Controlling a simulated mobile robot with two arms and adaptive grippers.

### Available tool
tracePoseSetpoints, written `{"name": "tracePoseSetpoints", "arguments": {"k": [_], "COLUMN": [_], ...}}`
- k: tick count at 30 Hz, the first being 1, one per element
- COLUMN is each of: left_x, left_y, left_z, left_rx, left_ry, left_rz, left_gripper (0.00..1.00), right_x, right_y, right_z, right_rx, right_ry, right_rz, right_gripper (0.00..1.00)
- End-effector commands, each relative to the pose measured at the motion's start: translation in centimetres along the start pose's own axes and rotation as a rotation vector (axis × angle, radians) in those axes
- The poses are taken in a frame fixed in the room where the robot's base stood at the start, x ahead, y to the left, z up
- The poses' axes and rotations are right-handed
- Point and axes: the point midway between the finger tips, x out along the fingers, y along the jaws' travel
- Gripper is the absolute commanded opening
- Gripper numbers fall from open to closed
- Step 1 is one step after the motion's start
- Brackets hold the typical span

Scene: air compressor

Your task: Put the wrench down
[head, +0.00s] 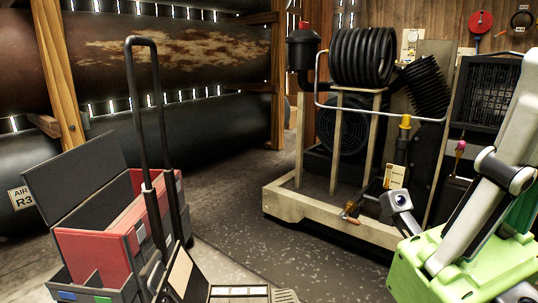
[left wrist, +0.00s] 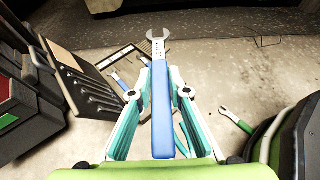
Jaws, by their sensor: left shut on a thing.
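A wrench with a blue handle (left wrist: 163,125) and a silver open-ended head stands out in the left wrist view. My left gripper (left wrist: 160,80) is shut on it, one finger on each side of the handle, with the head pointing away beyond the fingertips. The wrench is above the floor in this view. I cannot make out the wrench or the left gripper in the head view. My right gripper is not clearly seen in either view.
A dark panel with several wrenches (left wrist: 88,88) lies at left in the wrist view. A green-handled tool (left wrist: 237,121) lies on the floor at right. In the head view, a red tool box (head: 95,250) stands at left and the air compressor (head: 330,210) behind, with floor between.

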Motion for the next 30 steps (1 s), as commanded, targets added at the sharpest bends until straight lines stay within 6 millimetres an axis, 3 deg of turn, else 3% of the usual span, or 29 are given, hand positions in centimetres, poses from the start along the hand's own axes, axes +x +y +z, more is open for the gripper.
{"name": "tracePoseSetpoints", "arguments": {"k": [1,6,16,30], "left_x": [-1.0,-3.3,-6.5,-6.5], "left_y": [-0.3,-1.0,-1.8,-1.8], "left_z": [2.3,7.6,14.9,15.0], "left_rx": [0.027,0.062,0.109,0.1], "left_ry": [0.0,0.0,-0.003,-0.01], "left_rz": [-0.037,-0.129,-0.252,-0.255], "left_gripper": [0.0,0.0,0.0,0.0], "right_x": [0.0,0.0,0.0,0.0], "right_y": [0.0,0.0,0.0,0.0], "right_z": [0.0,0.0,0.0,0.0], "right_rx": [0.0,0.0,0.0,0.0], "right_ry": [0.0,0.0,0.0,0.0], "right_rz": [0.0,0.0,0.0,0.0], "right_gripper": [0.0,0.0,0.0,0.0]}}
